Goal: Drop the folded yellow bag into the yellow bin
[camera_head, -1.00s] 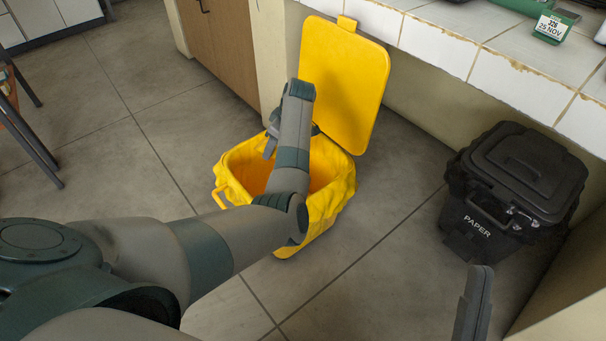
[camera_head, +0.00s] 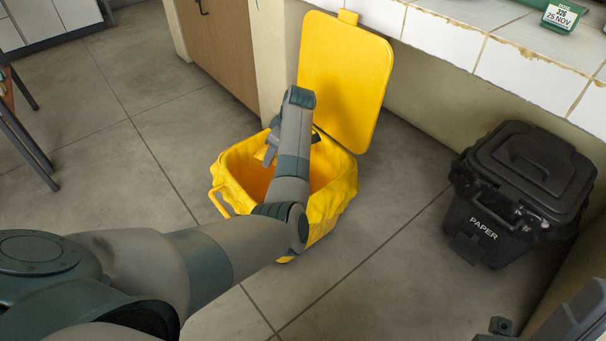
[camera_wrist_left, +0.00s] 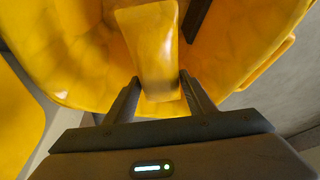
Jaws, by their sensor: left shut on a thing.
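The yellow bin (camera_head: 335,207) stands on the floor with its lid (camera_head: 345,75) up and a yellow liner around its mouth. My left gripper (camera_head: 269,155) is over the open mouth, pointing down. In the left wrist view it is shut on the folded yellow bag (camera_wrist_left: 148,50), a flat yellow strip between the two fingers (camera_wrist_left: 160,98). The bin's yellow inside (camera_wrist_left: 75,60) surrounds the bag there. I cannot make out the bag in the head view. Part of my right gripper (camera_head: 545,325) shows at the bottom right corner; its jaws are unclear.
A black bin marked PAPER (camera_head: 520,190) stands to the right with its lid shut. A tiled counter (camera_head: 500,70) runs above and behind the bins. A wooden cabinet (camera_head: 215,45) is at the back.

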